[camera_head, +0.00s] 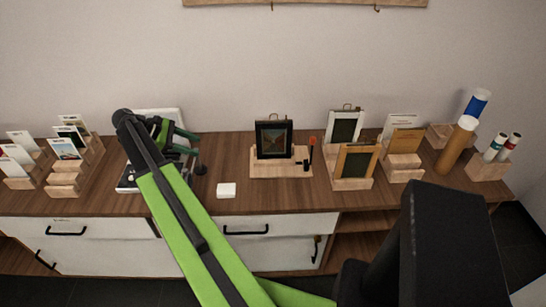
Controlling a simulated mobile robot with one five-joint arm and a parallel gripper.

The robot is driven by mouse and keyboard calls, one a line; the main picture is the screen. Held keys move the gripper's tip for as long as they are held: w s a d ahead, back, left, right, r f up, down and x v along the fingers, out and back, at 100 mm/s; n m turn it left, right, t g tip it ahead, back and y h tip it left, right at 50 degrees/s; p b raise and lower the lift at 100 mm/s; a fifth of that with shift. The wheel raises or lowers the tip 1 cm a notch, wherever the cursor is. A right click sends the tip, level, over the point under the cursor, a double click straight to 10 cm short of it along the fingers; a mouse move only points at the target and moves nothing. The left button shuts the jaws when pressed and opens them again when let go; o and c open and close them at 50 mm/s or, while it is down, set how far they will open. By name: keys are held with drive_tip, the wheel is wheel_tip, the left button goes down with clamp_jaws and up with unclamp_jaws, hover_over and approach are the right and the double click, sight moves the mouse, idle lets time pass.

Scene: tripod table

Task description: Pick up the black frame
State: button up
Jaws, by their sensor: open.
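The black frame (259,141) stands upright, leaning slightly back, in a light wooden stand (262,169) at the middle of the wooden cabinet top. It holds a small dark picture and has a brass hook at its top. My gripper (200,152) is to the left of the frame, apart from it, over the left part of the cabinet top. It is open, with nothing seen between its fingers. My green and black arm reaches up to it from the bottom of the view.
A small orange-topped tool (311,150) stands beside the frame. White (345,127) and wooden (356,161) frames are to the right, then card holders and tubes (457,143). A white block (226,190) lies in front. Card racks (63,172) stand at the left.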

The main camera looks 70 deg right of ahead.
drive_tip(key=s+d+r+g+y+b, duration=0.15)
drive_tip(key=s+d+g, duration=0.25)
drive_tip(key=s+d, duration=0.65)
drive_tip(key=b, duration=0.5)
approach(270, 139)
drive_tip(key=s+d+f, duration=0.2)
drive_tip(key=s+f, duration=0.1)
drive_tip(key=shift+s+d+f+h, duration=0.1)
drive_tip(key=shift+s+d+h, duration=0.2)
drive_tip(key=shift+s, duration=0.2)
drive_tip(key=b+x, duration=0.2)
drive_tip(key=x, duration=0.2)
drive_tip(key=shift+s+f, duration=0.3)
drive_tip(key=shift+f, duration=0.05)
drive_tip(key=shift+s+d, duration=0.15)
drive_tip(key=shift+s, duration=0.05)
drive_tip(key=shift+w, duration=0.1)
clamp_jaws()
